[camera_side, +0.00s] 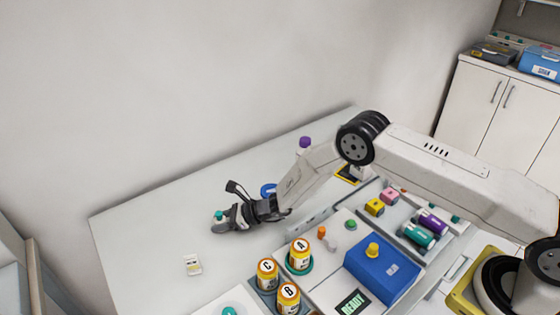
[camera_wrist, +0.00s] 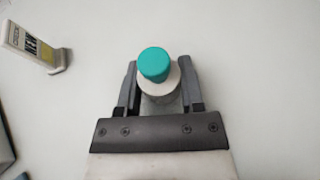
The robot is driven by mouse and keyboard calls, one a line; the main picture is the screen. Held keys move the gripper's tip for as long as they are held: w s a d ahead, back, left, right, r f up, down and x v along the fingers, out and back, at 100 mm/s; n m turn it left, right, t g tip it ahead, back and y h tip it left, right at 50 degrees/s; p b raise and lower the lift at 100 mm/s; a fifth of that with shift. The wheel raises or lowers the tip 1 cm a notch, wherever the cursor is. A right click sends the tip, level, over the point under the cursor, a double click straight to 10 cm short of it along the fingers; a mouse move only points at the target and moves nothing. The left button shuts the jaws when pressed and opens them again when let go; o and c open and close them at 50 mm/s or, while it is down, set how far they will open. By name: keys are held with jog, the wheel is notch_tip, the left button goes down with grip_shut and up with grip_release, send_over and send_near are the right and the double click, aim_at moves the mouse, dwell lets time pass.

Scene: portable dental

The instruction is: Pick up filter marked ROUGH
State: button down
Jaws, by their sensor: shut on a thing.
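My gripper (camera_side: 219,222) is low over the far left part of the white table, shut on a small white cylinder with a teal cap. In the wrist view the teal-capped cylinder (camera_wrist: 155,68) stands between the two dark fingers (camera_wrist: 158,88). In the side view only its teal cap (camera_side: 218,215) shows clearly at the fingertips. I cannot tell whether it touches the table. No ROUGH mark is readable on it or on anything else in view.
Orange bottles A (camera_side: 301,257), C (camera_side: 267,273) and B (camera_side: 288,298) stand nearer the camera. A blue box (camera_side: 383,272) and purple and teal cylinders (camera_side: 417,234) lie right.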

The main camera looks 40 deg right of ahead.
jog(key=shift+r, duration=0.2)
jog(key=shift+r, duration=0.85)
jog(key=s+d+r, duration=0.4)
jog(key=s+r, duration=0.7)
jog(key=s, duration=0.2)
jog(key=shift+s+d, duration=0.15)
